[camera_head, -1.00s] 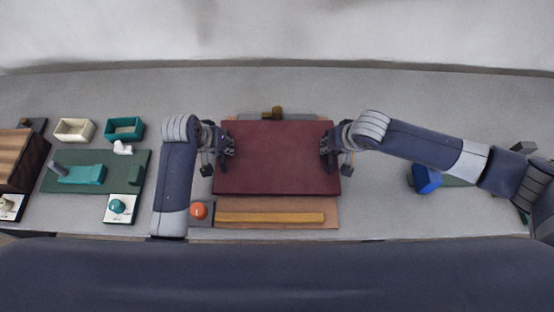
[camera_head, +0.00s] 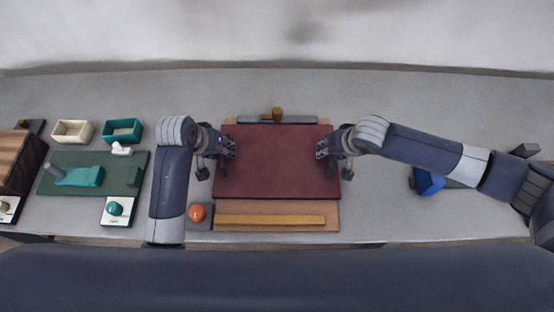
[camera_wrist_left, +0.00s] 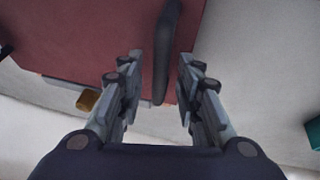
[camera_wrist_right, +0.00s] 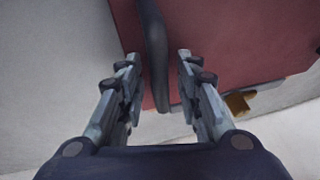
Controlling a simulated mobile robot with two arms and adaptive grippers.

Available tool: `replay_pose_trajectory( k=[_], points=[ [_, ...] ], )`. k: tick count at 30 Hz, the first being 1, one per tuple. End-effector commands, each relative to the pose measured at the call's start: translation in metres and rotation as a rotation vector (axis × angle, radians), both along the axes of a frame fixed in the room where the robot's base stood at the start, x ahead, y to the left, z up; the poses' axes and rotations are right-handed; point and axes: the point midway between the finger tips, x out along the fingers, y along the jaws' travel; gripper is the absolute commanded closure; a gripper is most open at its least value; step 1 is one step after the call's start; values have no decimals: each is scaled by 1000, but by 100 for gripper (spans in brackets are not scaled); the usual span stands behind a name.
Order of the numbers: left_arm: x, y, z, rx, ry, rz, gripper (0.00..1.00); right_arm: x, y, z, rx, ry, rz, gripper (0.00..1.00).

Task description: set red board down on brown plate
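The dark red board (camera_head: 277,165) lies flat over the back part of the brown plate (camera_head: 275,206), whose front strip shows below it. My left gripper (camera_head: 229,148) is at the board's left edge, and my right gripper (camera_head: 323,149) is at its right edge. In the left wrist view a dark handle (camera_wrist_left: 168,50) of the board stands between the spread fingers. In the right wrist view another dark handle (camera_wrist_right: 153,50) stands between spread fingers. Both grippers look open around the handles. The contact under the board is hidden.
A yellow bar (camera_head: 270,220) lies along the plate's front. An orange knob (camera_head: 197,212) sits at the front left, and a brown knob (camera_head: 277,114) behind the board. Trays and a green mat (camera_head: 128,186) are at left, a blue object (camera_head: 429,182) at right.

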Motion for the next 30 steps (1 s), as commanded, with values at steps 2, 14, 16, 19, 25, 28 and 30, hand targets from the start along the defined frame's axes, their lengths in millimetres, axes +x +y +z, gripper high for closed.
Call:
replay_pose_trajectory(
  k=[2, 14, 16, 19, 25, 28, 30],
  points=[
    [-5, 3, 14, 0, -4, 1, 68, 0, 0, 0, 1, 0, 0, 68],
    [-32, 17, 78, 1, -3, 2, 68, 0, 1, 0, 1, 0, 0, 68],
    [-35, 18, 84, 1, -2, 2, 68, 0, 1, 0, 1, 0, 0, 68],
    [-37, 19, 89, 2, -2, 2, 68, 0, 0, 1, 1, 0, 0, 68],
    [-38, 19, 90, 2, 0, 2, 68, -7, -3, 17, 2, 0, 0, 68],
    [-38, 19, 90, 2, 0, 2, 68, -14, -7, 33, 2, -1, 1, 68],
    [-38, 19, 90, 1, 0, 2, 68, -19, -9, 46, 2, -2, 0, 68]
  ],
)
